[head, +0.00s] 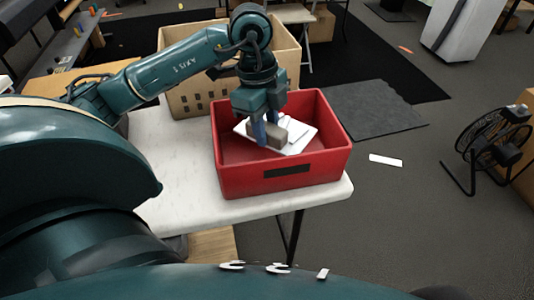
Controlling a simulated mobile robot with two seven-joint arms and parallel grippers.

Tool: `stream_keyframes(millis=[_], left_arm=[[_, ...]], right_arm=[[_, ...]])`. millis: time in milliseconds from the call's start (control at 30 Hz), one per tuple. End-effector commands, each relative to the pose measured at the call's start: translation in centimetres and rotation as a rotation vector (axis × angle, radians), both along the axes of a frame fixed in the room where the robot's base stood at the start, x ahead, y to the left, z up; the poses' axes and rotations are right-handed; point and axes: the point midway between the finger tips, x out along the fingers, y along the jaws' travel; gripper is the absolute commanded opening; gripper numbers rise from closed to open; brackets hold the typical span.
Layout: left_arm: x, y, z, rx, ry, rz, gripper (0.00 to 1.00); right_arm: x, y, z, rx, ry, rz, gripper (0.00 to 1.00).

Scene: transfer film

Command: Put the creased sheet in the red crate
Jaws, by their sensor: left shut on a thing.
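The red crate (285,182) stands on the front right of a white table. A white creased sheet (299,144) is inside the crate's outline, tilted, with a fold on its right side. I cannot tell whether the sheet is also pinched or touches the crate floor. My right gripper is not in view.
A tan box (190,101) with holes stands behind the crate on the white table (185,200). The table's left part is bare. A black fan (490,140) stands at the far right. A white strip (385,160) lies on the floor.

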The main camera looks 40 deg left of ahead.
Motion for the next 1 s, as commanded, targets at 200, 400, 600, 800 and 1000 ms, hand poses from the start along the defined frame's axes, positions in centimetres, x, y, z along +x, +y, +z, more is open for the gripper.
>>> stream_keyframes(millis=[200,400,600,800,1000], left_arm=[[0.0,0.0,-3.0,0.0,0.0,0.001,0.06],[-0.1,0.0,-4.8,0.0,0.002,0.0,0.06],[0.0,0.0,-7.1,0.0,0.0,0.001,0.06],[0.0,0.0,-7.0,0.0,-0.001,0.0,0.06],[0.0,0.0,-7.3,0.0,-0.001,0.0,0.34]], right_arm=[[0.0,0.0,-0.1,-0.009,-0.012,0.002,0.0],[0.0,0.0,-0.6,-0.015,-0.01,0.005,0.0],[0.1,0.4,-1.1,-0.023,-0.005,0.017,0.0],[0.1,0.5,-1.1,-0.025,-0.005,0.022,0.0],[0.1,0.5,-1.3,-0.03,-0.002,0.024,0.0]])
